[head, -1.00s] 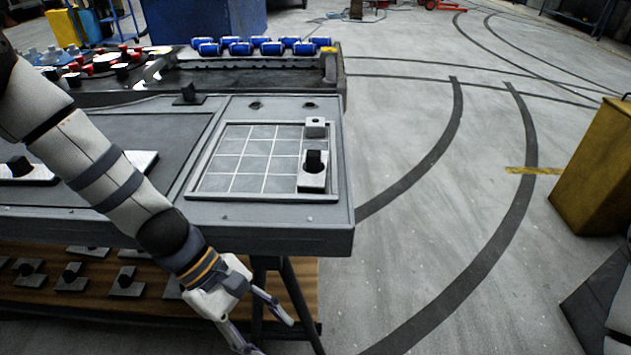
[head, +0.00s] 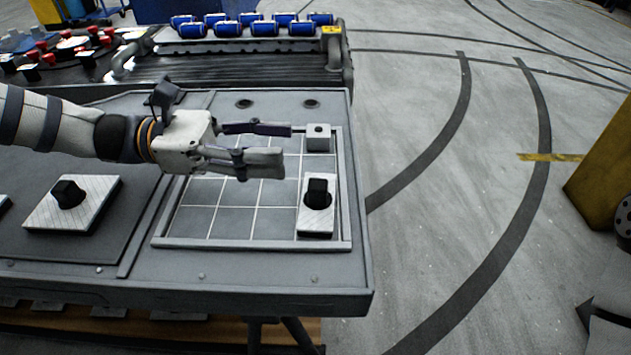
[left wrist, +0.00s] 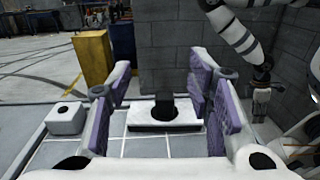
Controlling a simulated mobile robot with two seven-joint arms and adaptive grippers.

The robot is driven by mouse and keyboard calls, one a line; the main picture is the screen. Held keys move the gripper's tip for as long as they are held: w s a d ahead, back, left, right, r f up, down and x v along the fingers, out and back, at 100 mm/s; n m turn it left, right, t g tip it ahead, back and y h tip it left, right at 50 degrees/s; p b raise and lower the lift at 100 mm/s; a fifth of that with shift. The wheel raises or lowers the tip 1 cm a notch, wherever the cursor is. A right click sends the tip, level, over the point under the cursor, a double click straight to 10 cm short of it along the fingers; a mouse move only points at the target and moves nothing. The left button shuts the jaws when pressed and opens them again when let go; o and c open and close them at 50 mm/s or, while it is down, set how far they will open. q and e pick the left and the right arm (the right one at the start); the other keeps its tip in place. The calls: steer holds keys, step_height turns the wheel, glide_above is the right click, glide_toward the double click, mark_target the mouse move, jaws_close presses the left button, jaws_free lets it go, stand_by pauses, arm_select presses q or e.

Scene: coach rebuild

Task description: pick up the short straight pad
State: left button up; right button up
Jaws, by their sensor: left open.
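A short straight pad (head: 317,222), a pale rectangle with a black knob, lies in the lower right of the grid tray (head: 200,243). In the left wrist view the pad (left wrist: 140,126) shows ahead, between the spread fingers. My left gripper (head: 286,148) is open and empty over the grid, pointing right. In the head view it is up and left of the pad, apart from it. In the left wrist view, a white arm at upper right seems to be my right one; its gripper (left wrist: 261,96) is too small to read.
A small pale block with a hole (head: 318,138) sits in the grid's upper right corner. A larger pad with a black knob (head: 70,205) lies on the left panel. Blue cylinders (head: 250,22) line a rack behind. A yellow bin (head: 605,165) stands on the floor at right.

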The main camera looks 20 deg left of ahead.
arm_select(q)
steer(key=b, duration=0.1)
glide_toward(325, 184)
steer(key=shift+x, duration=1.25)
steer(key=b+x, duration=0.1)
steer(key=x, duration=0.6)
steer(key=shift+d+f, duration=0.15)
steer(key=shift+d, duration=0.15)
jaws_close()
arm_select(e)
steer(key=shift+g, duration=0.6)
steer(key=s+f, duration=0.3)
steer(key=shift+s+d, duration=0.1)
steer(key=shift+s, duration=0.2)
